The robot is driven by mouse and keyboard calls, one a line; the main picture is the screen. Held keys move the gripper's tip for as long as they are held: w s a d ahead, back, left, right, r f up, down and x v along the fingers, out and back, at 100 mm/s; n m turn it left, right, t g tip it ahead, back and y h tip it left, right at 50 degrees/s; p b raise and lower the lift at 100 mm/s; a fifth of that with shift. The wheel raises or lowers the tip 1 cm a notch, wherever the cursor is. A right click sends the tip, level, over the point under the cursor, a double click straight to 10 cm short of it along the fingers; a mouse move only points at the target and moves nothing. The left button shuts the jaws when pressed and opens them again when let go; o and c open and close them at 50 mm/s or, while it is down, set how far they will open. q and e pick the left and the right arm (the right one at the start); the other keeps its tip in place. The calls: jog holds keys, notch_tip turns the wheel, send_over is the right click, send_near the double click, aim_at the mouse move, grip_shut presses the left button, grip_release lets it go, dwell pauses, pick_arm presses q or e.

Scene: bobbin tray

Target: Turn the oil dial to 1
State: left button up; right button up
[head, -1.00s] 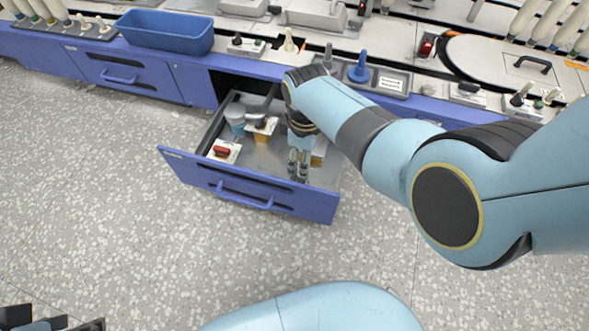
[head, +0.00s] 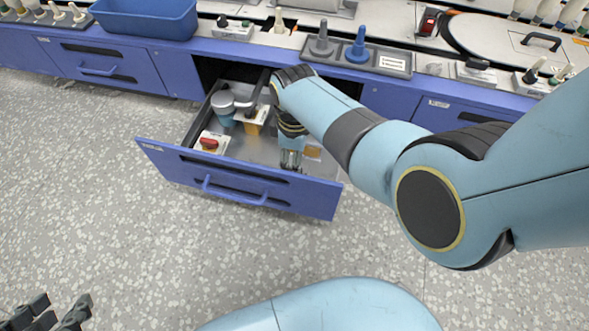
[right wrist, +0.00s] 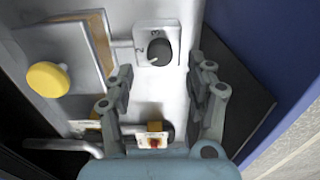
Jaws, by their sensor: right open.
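A dark round dial (right wrist: 159,49) sits on a white plate marked with small numerals, seen in the right wrist view. I can make out what look like a 2 and a 3, but no oil label and no clear setting. My right gripper (head: 290,164) reaches down into the open drawer (head: 240,188). In the right wrist view its open fingers (right wrist: 160,70) stand on either side of the dial's line, with nothing between them; the dial lies beyond the tips. In the head view my arm and gripper hide the dial. My left gripper (head: 62,306) is open and empty at the lower left.
The drawer also holds a red knob on a white plate (head: 210,144), a grey-blue cup (head: 224,108) and an orange item (head: 254,122). The right wrist view shows a yellow knob (right wrist: 48,79). A blue bin (head: 146,17) stands on the counter. The floor before the drawer is clear.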

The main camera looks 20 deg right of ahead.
jog(key=shift+s+f+b, duration=0.1)
jog(key=shift+f+b, duration=0.4)
jog(key=shift+f, duration=0.4)
jog(key=shift+f+b, duration=1)
jog(key=shift+f, duration=0.05)
pick_arm(q)
jog(key=shift+w+d+r+m+t+h, duration=0.15)
jog(key=shift+w+r+t, duration=0.3)
jog(key=shift+t, duration=0.6)
jog(key=shift+w+d+r+m+t+h, duration=0.15)
jog(key=shift+w+r+t, duration=0.3)
jog(key=shift+t, duration=0.55)
jog(key=shift+w+d+r+t+h, duration=0.15)
jog(key=shift+w+r+t, duration=0.3)
jog(key=shift+t, duration=0.6)
pick_arm(e)
jog(key=shift+f, duration=0.15)
grip_shut()
